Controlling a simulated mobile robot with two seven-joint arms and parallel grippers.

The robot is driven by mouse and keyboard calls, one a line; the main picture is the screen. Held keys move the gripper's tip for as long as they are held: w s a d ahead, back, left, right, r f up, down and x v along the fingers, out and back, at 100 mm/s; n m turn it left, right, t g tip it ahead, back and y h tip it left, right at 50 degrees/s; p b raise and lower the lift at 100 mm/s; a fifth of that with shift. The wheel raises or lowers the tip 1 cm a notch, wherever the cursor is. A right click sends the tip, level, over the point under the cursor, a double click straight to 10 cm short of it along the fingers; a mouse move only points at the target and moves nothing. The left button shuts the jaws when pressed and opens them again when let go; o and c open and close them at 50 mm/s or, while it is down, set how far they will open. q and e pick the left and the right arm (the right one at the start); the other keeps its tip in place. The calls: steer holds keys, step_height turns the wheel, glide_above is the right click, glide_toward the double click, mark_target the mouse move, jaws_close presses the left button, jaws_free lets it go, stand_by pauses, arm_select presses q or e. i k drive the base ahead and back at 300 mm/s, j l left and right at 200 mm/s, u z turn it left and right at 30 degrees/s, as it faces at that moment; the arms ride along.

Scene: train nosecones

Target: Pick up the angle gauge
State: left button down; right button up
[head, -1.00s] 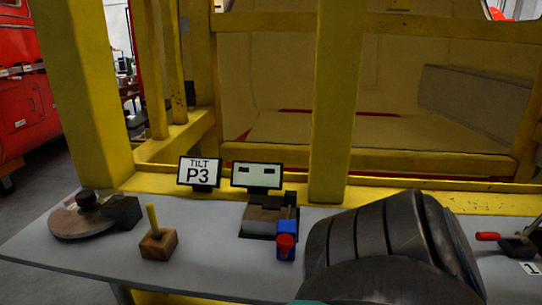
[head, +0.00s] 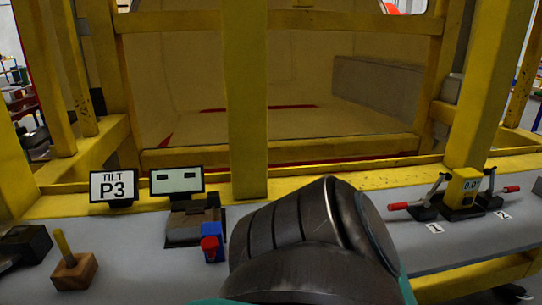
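The angle gauge (head: 464,187) appears to be the small yellow block with a display reading about 0.0, at the right of the bench in the head view. It stands upright on a dark base against a yellow post. A toggle clamp with a red handle is on each side of it: the left clamp (head: 424,201) by label 1 and the right clamp (head: 493,193) by label 2. I cannot tell whether the clamps touch it. A dark, ribbed link of my arm fills the lower middle, left of the gauge. Neither gripper shows.
The grey bench (head: 450,244) is clear in front of the clamps. At left stand a TILT P3 sign (head: 114,186), a small screen (head: 176,180), a blue-and-red part (head: 212,243) and a wooden block with a yellow peg (head: 73,271). A yellow frame rises behind.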

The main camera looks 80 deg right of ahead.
mark_target(465, 182)
steer(key=z, duration=3.85)
steer(key=i+l+u, duration=0.15)
steer(key=l, duration=0.2)
steer(key=i+l+u, duration=0.1)
steer(key=l, duration=0.25)
steer(key=i+l+u, duration=0.15)
steer(key=l, duration=0.2)
steer(key=l+u, duration=0.1)
steer(key=l, duration=0.25)
